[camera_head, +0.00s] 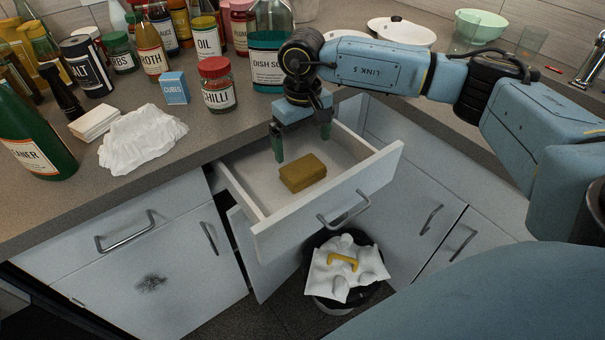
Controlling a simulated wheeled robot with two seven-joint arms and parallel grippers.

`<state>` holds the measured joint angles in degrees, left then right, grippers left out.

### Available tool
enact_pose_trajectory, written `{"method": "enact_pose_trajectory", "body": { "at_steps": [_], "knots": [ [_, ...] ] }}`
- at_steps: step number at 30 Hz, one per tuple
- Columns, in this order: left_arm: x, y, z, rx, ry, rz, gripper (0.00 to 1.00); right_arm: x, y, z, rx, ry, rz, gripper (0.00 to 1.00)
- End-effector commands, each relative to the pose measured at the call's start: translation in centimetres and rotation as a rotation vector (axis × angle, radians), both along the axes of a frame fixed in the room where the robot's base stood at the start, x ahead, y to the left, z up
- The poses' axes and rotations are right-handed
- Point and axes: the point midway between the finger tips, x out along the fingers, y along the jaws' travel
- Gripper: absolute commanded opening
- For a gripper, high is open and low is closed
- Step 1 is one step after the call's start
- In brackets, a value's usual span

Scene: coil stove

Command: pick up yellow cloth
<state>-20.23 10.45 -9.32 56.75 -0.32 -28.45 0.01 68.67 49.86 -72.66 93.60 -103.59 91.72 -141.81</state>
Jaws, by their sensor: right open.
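The yellow cloth (303,173) is a mustard-brown, block-like folded piece. It lies flat on the floor of the open white drawer (330,205), near the drawer's front panel. My right gripper (302,147) points down over the drawer, behind and above the cloth. Its two dark green fingers are spread apart with nothing between them, and they look clear of the cloth. The exact height of the fingers above the drawer floor is hard to tell. My left gripper is not in view.
Bottles and jars, including a chilli jar (217,84) and dish soap (270,50), crowd the counter behind the drawer. A crumpled white cloth (142,138) lies on the counter at left. Below the drawer, a bin (318,293) holds white crumpled waste and a yellow piece (343,260).

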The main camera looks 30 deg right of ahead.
Motion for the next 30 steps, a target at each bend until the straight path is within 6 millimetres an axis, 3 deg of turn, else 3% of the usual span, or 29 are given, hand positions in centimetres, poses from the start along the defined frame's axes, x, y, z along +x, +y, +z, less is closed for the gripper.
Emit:
{"method": "enact_pose_trajectory", "body": {
  "at_steps": [3,11,18,28,30],
  "knots": [
    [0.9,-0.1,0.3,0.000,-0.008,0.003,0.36,0.0,0.1,-2.2,0.001,0.001,0.001,1.00],
    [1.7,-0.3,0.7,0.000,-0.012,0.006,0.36,-0.1,0.1,-4.2,0.003,0.000,0.000,1.00],
    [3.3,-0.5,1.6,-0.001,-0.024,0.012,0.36,-0.3,0.1,-7.7,0.004,0.001,0.000,1.00],
    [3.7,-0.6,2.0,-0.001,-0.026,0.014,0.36,-0.3,0.1,-8.4,0.004,-0.002,0.000,1.00],
    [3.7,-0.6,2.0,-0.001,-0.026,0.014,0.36,-0.3,0.1,-8.4,0.004,-0.002,0.000,0.92]
  ]
}}
